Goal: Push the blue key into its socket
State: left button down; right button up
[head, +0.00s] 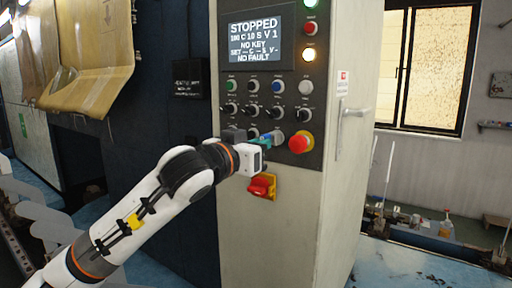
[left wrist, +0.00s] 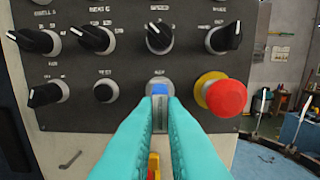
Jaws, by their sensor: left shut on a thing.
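My left gripper (head: 268,140) is at the lower row of the control panel, left of the red emergency button. In the left wrist view its two teal fingers (left wrist: 159,112) are shut on the blue key (left wrist: 159,91), whose blue top shows between the fingertips with a grey strip below. A round metal collar, the socket (left wrist: 160,82), shows right behind the key, largely covered by it and the fingers. I cannot tell how deep the key sits in it. In the head view the key is mostly hidden by the gripper. My right gripper is not in view.
The red emergency button (left wrist: 226,97) stands out close to the right of the fingers. Black knobs (left wrist: 95,38) fill the panel above and left. A red-and-yellow switch (head: 262,186) sits below the gripper. The display (head: 254,41) reads STOPPED, NO KEY, NO FAULT.

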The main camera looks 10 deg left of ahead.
pick_arm(q)
jog(key=shift+w+d, duration=0.2)
jog(key=shift+w, duration=0.3)
jog(key=c, duration=1.4)
grip_release()
jog(key=shift+c, duration=0.2)
jog(key=b+v, duration=0.4)
jog(key=v, duration=0.8)
jog(key=shift+f, duration=0.1)
